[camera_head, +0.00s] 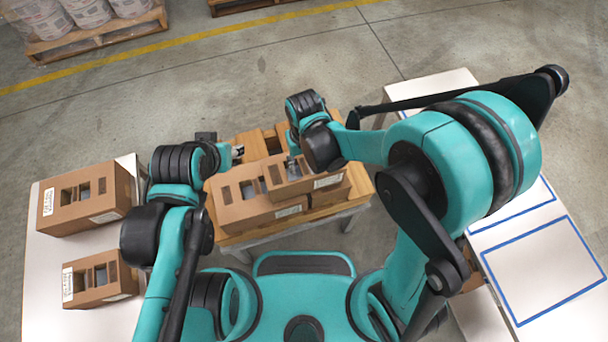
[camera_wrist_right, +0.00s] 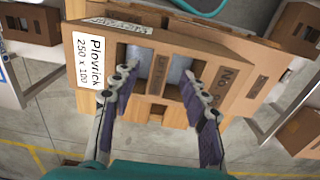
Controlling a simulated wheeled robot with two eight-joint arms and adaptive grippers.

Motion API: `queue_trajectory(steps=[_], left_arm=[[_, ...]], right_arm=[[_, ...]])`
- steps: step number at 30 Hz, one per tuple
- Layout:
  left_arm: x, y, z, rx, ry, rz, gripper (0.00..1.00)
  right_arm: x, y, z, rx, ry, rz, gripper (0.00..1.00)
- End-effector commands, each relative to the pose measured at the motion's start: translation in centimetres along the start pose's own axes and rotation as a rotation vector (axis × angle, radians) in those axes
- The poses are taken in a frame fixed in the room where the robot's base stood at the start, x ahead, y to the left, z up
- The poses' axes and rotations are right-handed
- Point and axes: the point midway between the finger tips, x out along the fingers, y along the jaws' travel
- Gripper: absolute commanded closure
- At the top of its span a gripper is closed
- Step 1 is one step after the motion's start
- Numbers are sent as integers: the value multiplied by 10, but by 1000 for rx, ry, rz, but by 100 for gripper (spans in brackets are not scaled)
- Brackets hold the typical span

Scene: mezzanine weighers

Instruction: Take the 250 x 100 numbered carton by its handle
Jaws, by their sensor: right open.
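The numbered carton (camera_wrist_right: 228,98) is brown, with a white label reading "250 x 100" at its left end in the right wrist view. Its top has two openings with a cardboard handle strip (camera_wrist_right: 159,72) between them. In the head view this carton (camera_head: 318,185) sits among others on the central wooden table. My right gripper (camera_wrist_right: 160,76) is open, one finger over each opening, with the strip between them; whether the tips are inside cannot be told. In the head view my right gripper (camera_head: 292,168) is over the carton. My left gripper (camera_head: 238,151) is at the table's left side, its jaws unclear.
Other cartons crowd the wooden table (camera_head: 345,208), one (camera_head: 245,208) close left of the numbered carton. Two cartons (camera_head: 85,200) (camera_head: 100,280) stand on the white left table (camera_head: 45,250). The white right table (camera_head: 545,270) has empty blue-outlined areas.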

Motion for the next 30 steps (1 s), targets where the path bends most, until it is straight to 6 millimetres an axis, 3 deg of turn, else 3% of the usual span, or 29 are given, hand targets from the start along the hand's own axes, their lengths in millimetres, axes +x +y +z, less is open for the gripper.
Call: queue_trajectory(steps=[1, 6, 13, 14, 18, 30], left_arm=[[7, 0, 5, 0, 0, 0, 60], [15, 0, 11, 0, 0, 0, 60], [14, 0, 10, 0, 0, 0, 60], [14, 0, 10, 0, 0, 0, 60], [14, 0, 10, 0, 0, 0, 60], [14, 0, 10, 0, 0, 0, 60]], right_arm=[[12, 1, 0, 1, 0, 0, 55], [35, 1, 0, 0, 1, 0, 55], [36, 1, 1, 0, 1, 0, 55], [36, 1, 1, 0, 1, 0, 60], [36, 1, 1, 0, 1, 0, 97], [35, 1, 0, 0, 1, 0, 100]])
